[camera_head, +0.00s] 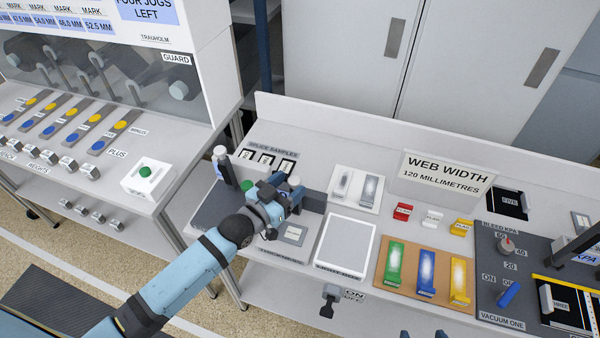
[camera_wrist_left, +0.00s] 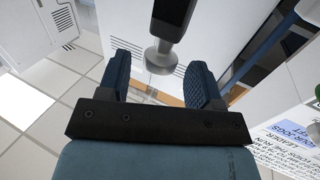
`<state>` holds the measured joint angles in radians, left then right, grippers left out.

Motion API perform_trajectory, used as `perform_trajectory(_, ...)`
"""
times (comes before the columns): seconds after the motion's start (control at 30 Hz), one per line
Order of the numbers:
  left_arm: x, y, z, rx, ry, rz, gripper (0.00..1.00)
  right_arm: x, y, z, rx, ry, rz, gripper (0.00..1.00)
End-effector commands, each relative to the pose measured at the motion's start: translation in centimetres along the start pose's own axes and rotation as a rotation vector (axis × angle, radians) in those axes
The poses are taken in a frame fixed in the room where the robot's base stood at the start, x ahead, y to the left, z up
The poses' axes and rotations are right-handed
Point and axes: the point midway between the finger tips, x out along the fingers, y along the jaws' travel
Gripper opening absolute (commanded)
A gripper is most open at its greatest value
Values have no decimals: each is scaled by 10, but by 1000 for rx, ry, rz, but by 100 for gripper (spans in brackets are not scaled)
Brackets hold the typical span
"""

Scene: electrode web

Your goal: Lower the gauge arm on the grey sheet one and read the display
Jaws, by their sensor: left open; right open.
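The gauge station has a dark grey base (camera_head: 212,207) on the bench. A dark upright with a pale rounded cap (camera_head: 221,160) stands at its back left. A small grey square (camera_head: 293,234), possibly grey sheet one, lies at the right, beside a dark block (camera_head: 314,201). My left gripper (camera_head: 274,188) is over the station and hides much of it. In the wrist view its blue fingers (camera_wrist_left: 160,85) are apart, with a dark bar with a rounded grey end (camera_wrist_left: 161,54) beyond the gap; I cannot tell whether they touch. No display reading is legible. Two blue tips of my right gripper (camera_head: 422,334) show, apart.
A web width sign (camera_head: 447,174) stands at the back. A green button box (camera_head: 146,178) is on the left bench, across a gap.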

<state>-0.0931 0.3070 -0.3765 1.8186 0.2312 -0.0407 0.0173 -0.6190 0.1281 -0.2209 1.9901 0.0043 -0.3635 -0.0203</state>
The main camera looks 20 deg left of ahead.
Motion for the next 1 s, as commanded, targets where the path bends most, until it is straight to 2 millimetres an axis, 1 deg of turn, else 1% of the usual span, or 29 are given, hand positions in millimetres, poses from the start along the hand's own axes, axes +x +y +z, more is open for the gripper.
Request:
perform_trajectory(0.03,10,0,-3,-1,1,0,59,-2,1,0,-2,-4,2,74)
perform_trajectory(0.1,21,0,-2,0,1,0,59,-3,2,1,-3,-9,2,74)
perform_trajectory(0.23,35,0,-1,-1,-1,0,59,-4,2,2,-3,-13,3,74)
perform_trajectory(0.4,42,0,0,0,-1,0,59,-5,2,1,-3,-12,4,74)
perform_trajectory(0.63,42,0,1,0,-1,0,59,-5,2,-1,-3,-9,4,74)
perform_trajectory(0.67,42,0,1,0,-1,0,55,-5,2,-1,-3,-9,4,74)
perform_trajectory(0.7,42,0,0,0,-1,0,45,-5,2,-1,-3,-9,4,74)
perform_trajectory(0.77,42,0,0,0,-1,0,32,-5,2,-1,-3,-8,4,74)
perform_trajectory(0.8,42,0,0,0,-1,0,22,-5,2,-1,-3,-8,4,74)
perform_trajectory(0.87,42,0,0,0,-1,0,9,-5,2,-1,-3,-8,4,74)
perform_trajectory(0.9,42,0,1,0,-1,0,0,-5,3,-1,-3,-8,4,74)
perform_trajectory(1.0,42,0,1,0,-1,0,0,-5,3,-1,-3,-8,4,74)
